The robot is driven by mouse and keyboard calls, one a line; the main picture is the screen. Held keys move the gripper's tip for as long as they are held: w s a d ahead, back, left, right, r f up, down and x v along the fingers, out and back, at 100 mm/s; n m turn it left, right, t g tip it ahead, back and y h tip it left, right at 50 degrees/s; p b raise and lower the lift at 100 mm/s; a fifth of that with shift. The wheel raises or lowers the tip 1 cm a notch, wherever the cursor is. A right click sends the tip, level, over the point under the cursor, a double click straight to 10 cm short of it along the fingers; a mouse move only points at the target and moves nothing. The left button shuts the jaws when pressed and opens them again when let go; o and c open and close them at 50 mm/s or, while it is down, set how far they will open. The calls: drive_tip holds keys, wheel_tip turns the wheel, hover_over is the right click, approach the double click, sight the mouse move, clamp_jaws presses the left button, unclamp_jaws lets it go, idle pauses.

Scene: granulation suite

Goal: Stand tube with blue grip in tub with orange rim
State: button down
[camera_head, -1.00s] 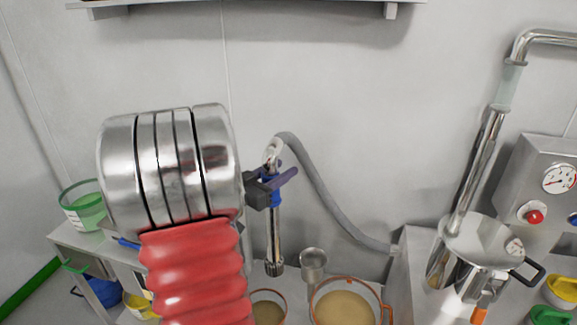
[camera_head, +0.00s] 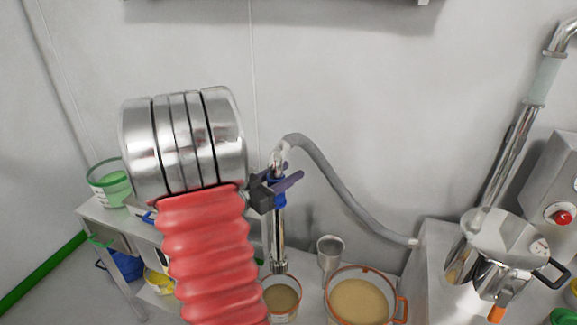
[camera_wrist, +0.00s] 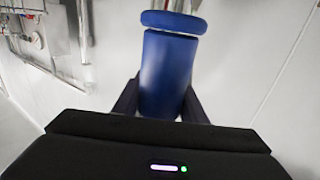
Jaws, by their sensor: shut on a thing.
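The tube with blue grip (camera_head: 278,236) hangs upright in the head view, its steel end pointing down and a grey hose joined to its top. My gripper (camera_head: 277,190) is shut on its blue grip, which also shows close up between the fingers in the wrist view (camera_wrist: 167,75). Two tubs with orange rims stand below. The larger tub (camera_head: 325,297) has a handle on its right and holds tan powder. The smaller tub (camera_head: 296,314) holds darker powder, and the tube's lower end appears just above it in the picture. I cannot tell the gap between them.
The grey hose (camera_head: 345,182) runs down right to a steel machine. A metal scoop (camera_head: 331,252) stands behind the tubs. A steel pot (camera_head: 503,240) is at right. A green-rimmed tub (camera_head: 110,184) is on the left shelf. A ledge crosses the top.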

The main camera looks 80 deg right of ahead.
wheel_tip(320, 180, down, 27)
drive_tip(key=shift+r, duration=0.2)
idle(2.2)
drive_tip(key=c, duration=1)
unclamp_jaws()
drive_tip(key=shift+w+a, duration=0.1)
drive_tip(key=shift+a, duration=0.05)
drive_tip(key=v, duration=1.3)
drive_tip(key=shift+w+a+f, duration=0.1)
drive_tip(key=shift+w+a, duration=0.05)
drive_tip(key=shift+a, duration=0.05)
